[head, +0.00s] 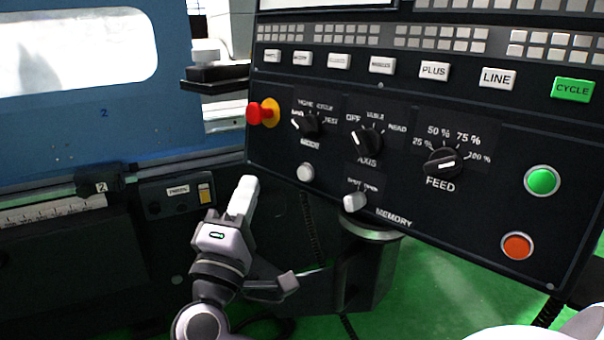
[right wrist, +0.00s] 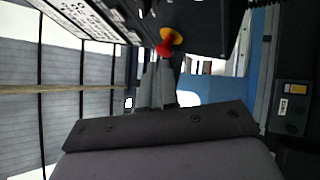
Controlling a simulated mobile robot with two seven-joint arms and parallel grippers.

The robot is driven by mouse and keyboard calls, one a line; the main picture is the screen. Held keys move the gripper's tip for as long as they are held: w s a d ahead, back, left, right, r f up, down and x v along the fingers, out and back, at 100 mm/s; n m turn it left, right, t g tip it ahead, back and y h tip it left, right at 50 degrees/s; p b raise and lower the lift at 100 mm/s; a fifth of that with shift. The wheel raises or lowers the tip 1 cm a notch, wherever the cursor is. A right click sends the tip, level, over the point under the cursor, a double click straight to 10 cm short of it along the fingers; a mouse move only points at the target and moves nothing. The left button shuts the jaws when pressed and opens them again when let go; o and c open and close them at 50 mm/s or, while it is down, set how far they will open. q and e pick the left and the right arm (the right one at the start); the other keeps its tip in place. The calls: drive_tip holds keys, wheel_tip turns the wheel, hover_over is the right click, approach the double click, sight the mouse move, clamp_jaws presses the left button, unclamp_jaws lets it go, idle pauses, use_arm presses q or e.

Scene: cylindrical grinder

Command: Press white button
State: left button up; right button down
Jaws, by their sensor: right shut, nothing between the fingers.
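The white button (head: 306,173) is a small round cap on the dark control panel (head: 400,245), below the MODE knob in the head view. My right gripper (head: 248,183) is shut and empty, its fingers pointing up. In the head view its tips appear left of the white button, with a clear gap between them. In the right wrist view the closed fingers (right wrist: 158,68) point toward the red emergency stop. I cannot surely identify the white button in that view. My left gripper is not in view.
The red emergency stop (head: 261,112) sticks out at the panel's left edge. The MODE knob (head: 305,124), AXIS knob (head: 367,141), FEED knob (head: 446,162), pale MEMORY switch (head: 355,202), green button (head: 542,180) and orange button (head: 517,246) are on the panel. A blue machine door (head: 100,130) stands left.

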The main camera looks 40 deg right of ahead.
sight(304, 173)
drive_tip(key=w+d+f, duration=0.1)
drive_tip(key=d, duration=0.7)
drive_tip(key=shift+w+d+f, duration=0.15)
drive_tip(key=shift+d+f, duration=0.05)
drive_tip(key=shift+f, duration=0.1)
idle(1.4)
drive_tip(key=shift+d, duration=0.1)
idle(0.3)
drive_tip(key=shift+d, duration=0.3)
drive_tip(key=shift+w+d+f+b, duration=0.1)
drive_tip(key=shift+d+b, duration=0.3)
idle(0.7)
drive_tip(key=shift+a, duration=0.8)
